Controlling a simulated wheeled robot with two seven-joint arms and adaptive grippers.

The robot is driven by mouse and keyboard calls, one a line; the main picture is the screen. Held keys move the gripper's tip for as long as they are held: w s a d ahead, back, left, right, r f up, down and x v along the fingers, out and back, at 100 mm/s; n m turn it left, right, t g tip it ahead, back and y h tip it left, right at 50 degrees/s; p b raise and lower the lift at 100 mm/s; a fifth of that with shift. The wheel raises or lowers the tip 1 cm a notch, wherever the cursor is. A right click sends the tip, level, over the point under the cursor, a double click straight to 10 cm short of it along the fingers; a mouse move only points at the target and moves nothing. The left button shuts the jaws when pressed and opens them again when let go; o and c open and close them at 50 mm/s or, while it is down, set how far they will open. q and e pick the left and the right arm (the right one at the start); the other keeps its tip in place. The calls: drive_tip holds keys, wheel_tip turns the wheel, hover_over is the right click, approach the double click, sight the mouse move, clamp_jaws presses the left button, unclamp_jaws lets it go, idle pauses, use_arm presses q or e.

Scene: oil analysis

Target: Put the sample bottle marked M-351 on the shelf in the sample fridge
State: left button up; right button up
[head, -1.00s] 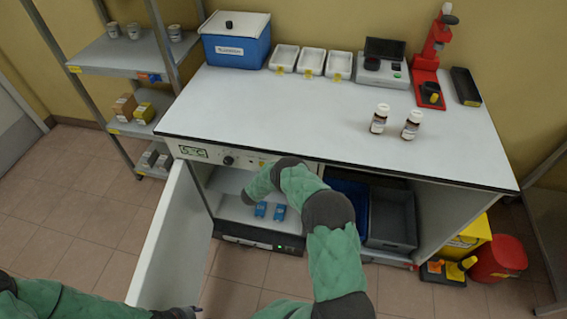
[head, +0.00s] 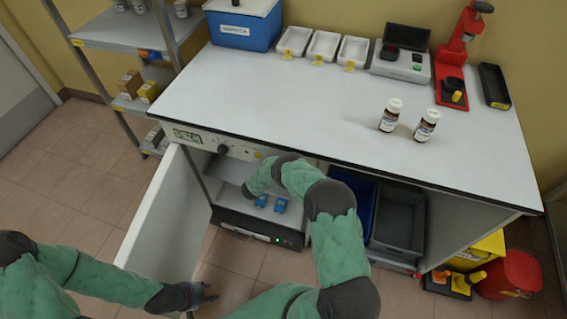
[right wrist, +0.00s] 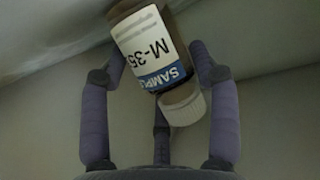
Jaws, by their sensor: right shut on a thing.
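The sample bottle (right wrist: 150,45) shows in the right wrist view, a brown bottle with a white cap and a label reading "M-35", the rest turned out of sight. My right gripper (right wrist: 157,68) is shut on it; the bottle is tilted, cap toward the palm. In the head view my right arm reaches into the open sample fridge (head: 222,170) under the bench, and its fingers and the bottle are hidden there. Whether the bottle touches the shelf (head: 228,193) I cannot tell. My left gripper (head: 205,296) is by the lower edge of the open fridge door (head: 160,225); its finger opening is unclear.
Two brown bottles with white caps (head: 408,120) stand on the bench (head: 300,95). Grey and blue bins (head: 398,222) sit under the bench to the right. The floor in front is partly clear.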

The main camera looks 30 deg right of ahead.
drive_tip(key=shift+a+r, duration=0.1)
drive_tip(key=shift+a, duration=0.15)
drive_tip(key=o, duration=1.4)
drive_tip(key=shift+c, duration=0.2)
